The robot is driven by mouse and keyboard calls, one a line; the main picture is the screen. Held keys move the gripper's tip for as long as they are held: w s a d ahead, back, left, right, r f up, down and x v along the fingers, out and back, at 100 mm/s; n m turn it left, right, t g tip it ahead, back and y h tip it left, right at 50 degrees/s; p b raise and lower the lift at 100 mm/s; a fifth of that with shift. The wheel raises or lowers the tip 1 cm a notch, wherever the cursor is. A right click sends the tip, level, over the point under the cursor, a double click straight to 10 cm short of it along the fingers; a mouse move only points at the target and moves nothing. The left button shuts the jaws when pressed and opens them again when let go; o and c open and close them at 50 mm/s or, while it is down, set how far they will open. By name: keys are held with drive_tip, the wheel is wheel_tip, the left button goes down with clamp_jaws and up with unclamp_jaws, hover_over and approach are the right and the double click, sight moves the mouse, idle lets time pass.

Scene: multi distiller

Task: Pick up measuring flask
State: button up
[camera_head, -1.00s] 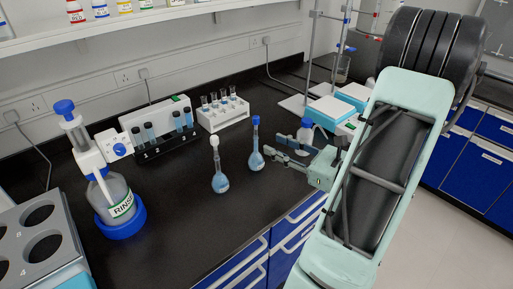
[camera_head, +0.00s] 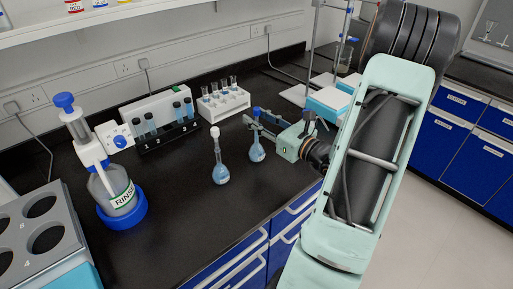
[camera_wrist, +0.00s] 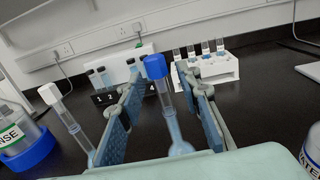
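Two measuring flasks with round bodies, long necks and pale blue liquid stand upright on the black bench. The blue-capped flask (camera_head: 257,152) is on the right; the white-capped flask (camera_head: 220,174) is to its left. My gripper (camera_head: 252,125) is at the blue-capped flask's neck, coming from the right. In the wrist view my gripper (camera_wrist: 164,88) is open, its two blue padded fingers either side of the blue-capped flask's neck (camera_wrist: 172,125), with a visible gap on each side. The white-capped flask (camera_wrist: 73,125) is outside the left finger. The blue-capped flask's lower body is hidden there.
A white tube rack (camera_head: 222,106) and a black numbered vial rack (camera_head: 168,137) stand behind the flasks. A rinse bottle (camera_head: 120,195) with a blue base is at left. A labelled bottle (camera_wrist: 312,150) is close to my gripper's right. Bench space in front of the flasks is clear.

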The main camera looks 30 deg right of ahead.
drive_tip(key=shift+w, duration=0.3)
drive_tip(key=shift+c, duration=0.7)
clamp_jaws()
